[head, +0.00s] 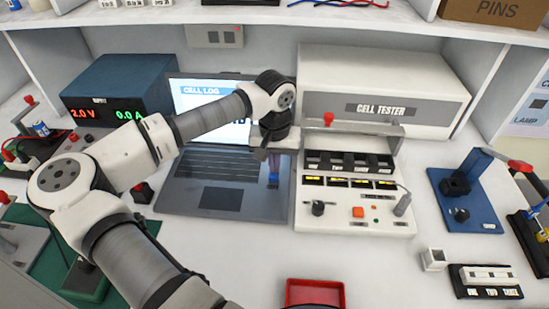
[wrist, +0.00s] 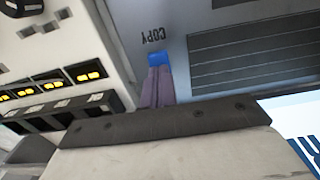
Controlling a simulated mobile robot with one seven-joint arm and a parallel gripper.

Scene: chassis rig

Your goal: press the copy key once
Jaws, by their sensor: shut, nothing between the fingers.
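The copy key is a small blue key (wrist: 158,59) on the grey laptop deck, with a dark COPY label (wrist: 153,37) beside it, upside down in the wrist view. The laptop (head: 175,199) stands open left of the cell tester in the head view. My gripper (wrist: 157,72) is shut and empty, pointing down at the key. Its fingertips overlap the key's edge in the wrist view; I cannot tell whether they touch it.
The cell tester (head: 345,222) with its lit yellow displays stands close to the right of my gripper. Its raised clear cover with a red knob (head: 328,118) is near my wrist. A red tray (head: 315,293) lies in front. A blue fixture (head: 465,200) stands further right.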

